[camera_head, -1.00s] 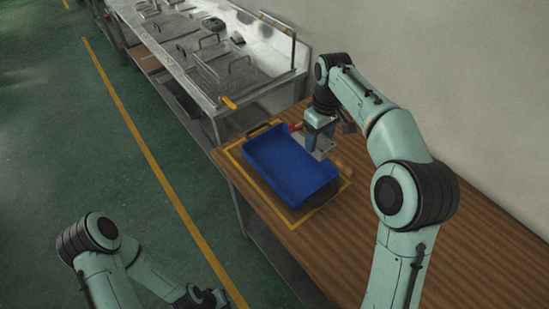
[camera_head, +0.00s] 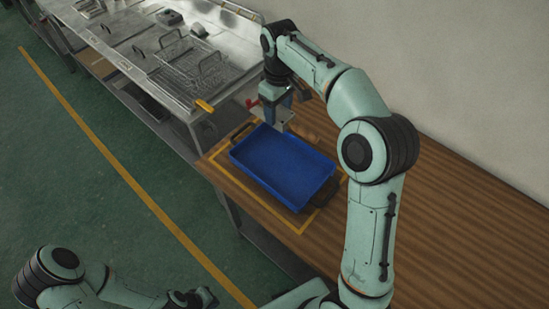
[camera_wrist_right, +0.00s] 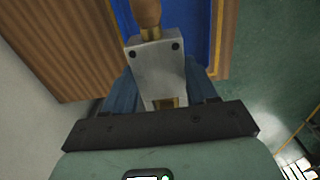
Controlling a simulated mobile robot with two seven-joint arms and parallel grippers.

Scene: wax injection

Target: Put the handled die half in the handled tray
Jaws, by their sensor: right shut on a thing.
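The handled die half is a grey metal block (camera_wrist_right: 157,70) with a wooden handle (camera_wrist_right: 147,12), seen close in the right wrist view. My right gripper (camera_head: 277,108) is shut on this block, which also shows in the head view (camera_head: 285,123). The handled tray (camera_head: 285,168) is blue with dark handles at its ends and lies on the wooden table. The gripper and die half appear over or just beside the tray's far edge; their height is hard to judge. My left gripper (camera_head: 195,298) is at the bottom edge of the head view, away from the table, its jaws unclear.
A yellow outline (camera_head: 258,200) on the wooden table (camera_head: 420,205) surrounds the tray. A metal bench (camera_head: 165,65) with handled plates and an orange-handled tool (camera_head: 204,106) adjoins at the back left. A wall stands behind. The table to the right is largely clear.

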